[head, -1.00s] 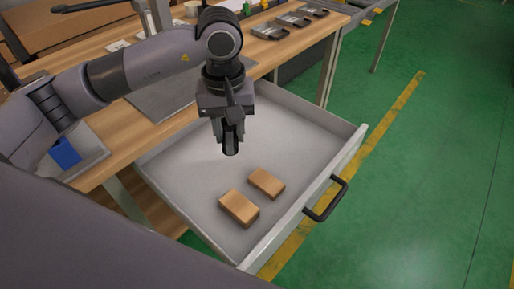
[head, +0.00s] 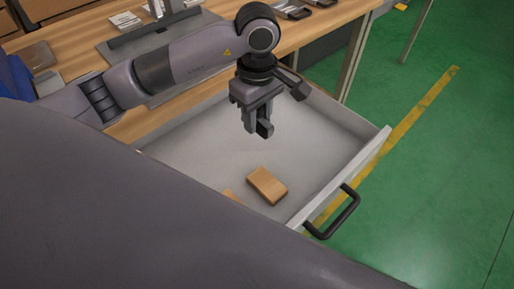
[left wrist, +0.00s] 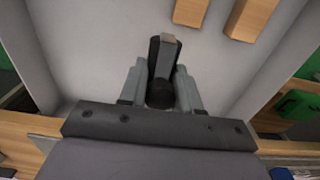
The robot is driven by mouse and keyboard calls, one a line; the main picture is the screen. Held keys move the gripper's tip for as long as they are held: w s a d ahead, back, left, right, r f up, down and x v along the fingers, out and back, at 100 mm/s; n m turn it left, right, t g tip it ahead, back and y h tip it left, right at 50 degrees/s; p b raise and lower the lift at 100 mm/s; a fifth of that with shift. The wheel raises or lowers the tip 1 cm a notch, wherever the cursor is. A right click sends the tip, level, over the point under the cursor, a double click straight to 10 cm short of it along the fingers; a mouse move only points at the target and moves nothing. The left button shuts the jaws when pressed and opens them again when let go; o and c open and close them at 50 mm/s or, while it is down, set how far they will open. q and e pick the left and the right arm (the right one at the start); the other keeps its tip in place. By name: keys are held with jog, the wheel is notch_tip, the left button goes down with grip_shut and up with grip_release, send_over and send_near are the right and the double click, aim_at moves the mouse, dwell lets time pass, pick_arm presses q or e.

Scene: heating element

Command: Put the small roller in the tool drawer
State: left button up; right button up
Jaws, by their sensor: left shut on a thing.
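My left gripper (head: 257,122) hangs over the open tool drawer (head: 322,137), pointing down. It is shut on the small roller (head: 265,129), a dark piece at the fingertips. In the left wrist view the roller (left wrist: 160,94) shows as a black rounded body with a grey-brown end, between the two grey fingers. It looks held above the drawer floor; the exact height is hard to tell. The drawer is pulled out from the workbench, with pale inside and a black handle (head: 334,213). My right gripper is out of view.
A brown block (head: 267,185) lies on the drawer floor near the front; a second block (head: 230,194) is mostly hidden by my own body. The drawer floor under the gripper looks bare. The wooden workbench (head: 130,125) is behind; green floor is at right.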

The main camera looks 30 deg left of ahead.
aim_at(257, 159)
pick_arm(q)
notch_tip(257, 159, down, 11)
jog(key=shift+b, duration=0.3)
jog(key=shift+f, duration=0.2)
jog(key=o, duration=1)
notch_tip(257, 159, up, 12)
jog(key=shift+r, duration=0.2)
